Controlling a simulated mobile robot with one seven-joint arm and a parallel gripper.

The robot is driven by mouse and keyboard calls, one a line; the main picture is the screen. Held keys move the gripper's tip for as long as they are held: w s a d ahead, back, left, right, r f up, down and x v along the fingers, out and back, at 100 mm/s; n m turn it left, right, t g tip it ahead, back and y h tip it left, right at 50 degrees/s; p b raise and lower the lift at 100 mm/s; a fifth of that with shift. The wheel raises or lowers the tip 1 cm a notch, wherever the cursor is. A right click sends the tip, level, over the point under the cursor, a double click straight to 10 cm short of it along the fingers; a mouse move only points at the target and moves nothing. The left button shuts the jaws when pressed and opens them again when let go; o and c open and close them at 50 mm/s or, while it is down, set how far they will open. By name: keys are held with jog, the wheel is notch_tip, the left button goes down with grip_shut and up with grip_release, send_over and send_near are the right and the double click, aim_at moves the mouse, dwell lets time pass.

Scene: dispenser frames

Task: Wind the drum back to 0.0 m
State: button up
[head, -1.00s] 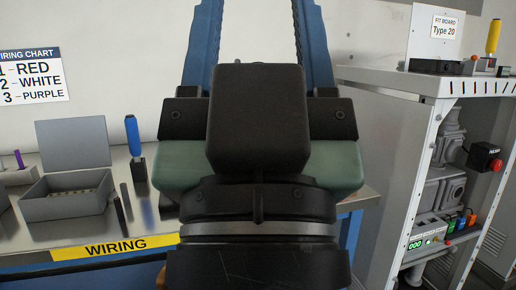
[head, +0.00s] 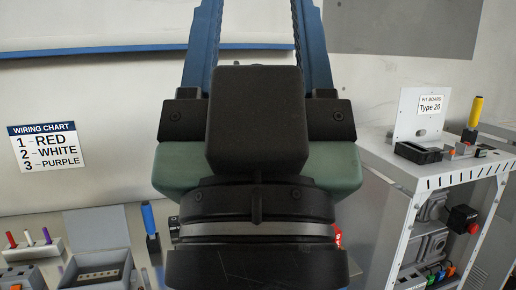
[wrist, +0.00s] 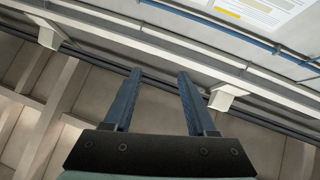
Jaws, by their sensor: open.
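My gripper (head: 253,45) rises through the middle of the head view, its two blue fingers apart with nothing between them. It also shows in the wrist view (wrist: 155,95), open and empty, pointing toward beams and pipes. I cannot make out a drum or a length readout in the frames now. My gripper and wrist hide the middle of the scene.
A bench on the left holds a grey box (head: 97,262), a blue-handled tool (head: 150,220) and a rack of coloured pens (head: 32,247). A wiring chart (head: 46,147) hangs above.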

jog(key=shift+r, duration=0.5)
